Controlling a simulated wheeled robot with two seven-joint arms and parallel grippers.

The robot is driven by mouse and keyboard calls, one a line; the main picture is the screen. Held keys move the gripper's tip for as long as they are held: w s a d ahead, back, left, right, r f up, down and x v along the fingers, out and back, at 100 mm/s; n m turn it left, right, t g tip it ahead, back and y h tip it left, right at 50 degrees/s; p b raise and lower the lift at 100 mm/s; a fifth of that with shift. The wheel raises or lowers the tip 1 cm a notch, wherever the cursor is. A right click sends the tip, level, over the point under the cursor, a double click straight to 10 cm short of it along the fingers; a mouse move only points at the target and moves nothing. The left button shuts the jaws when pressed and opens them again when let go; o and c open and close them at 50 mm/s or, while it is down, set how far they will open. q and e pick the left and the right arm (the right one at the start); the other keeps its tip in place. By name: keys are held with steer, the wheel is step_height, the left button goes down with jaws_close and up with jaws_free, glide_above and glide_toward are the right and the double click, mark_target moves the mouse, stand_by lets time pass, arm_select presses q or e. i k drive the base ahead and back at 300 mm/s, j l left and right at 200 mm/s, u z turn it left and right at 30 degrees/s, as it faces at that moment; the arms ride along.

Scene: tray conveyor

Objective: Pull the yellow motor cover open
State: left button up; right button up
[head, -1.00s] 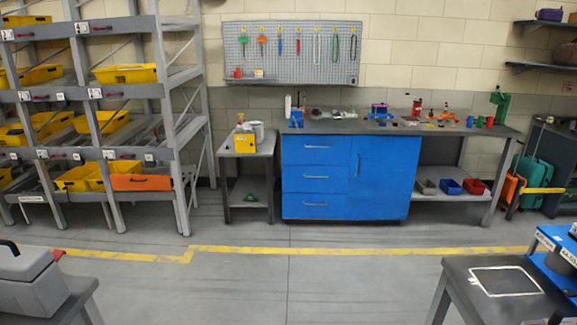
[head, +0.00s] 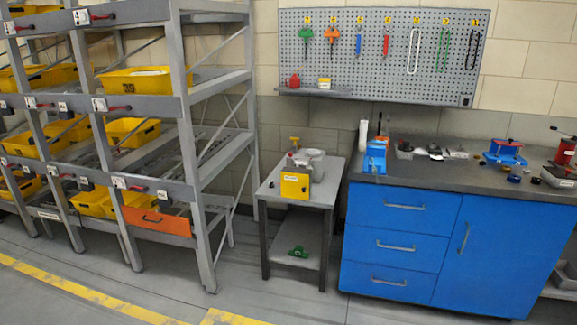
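A yellow box-like cover (head: 295,186) with a small white label sits at the front of a grey machine (head: 307,160) on a small grey table (head: 300,200). The cover's yellow front faces me and looks upright. Grey rounded parts of the machine show behind and above it. The cover is too small to make out a handle or hinge. Neither of my grippers is in view.
A grey rack (head: 195,165) with yellow bins (head: 150,79) and an orange drawer front (head: 157,220) stands left of the table. A blue cabinet workbench (head: 403,205) stands close on the right. The floor in front is clear, with a yellow line (head: 90,292).

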mark_target(293, 185)
steer(key=i+j+u, duration=0.1)
steer(key=i+u, duration=0.25)
steer(key=i, duration=0.3)
steer(key=i+u, duration=0.35)
steer(key=i, duration=0.3)
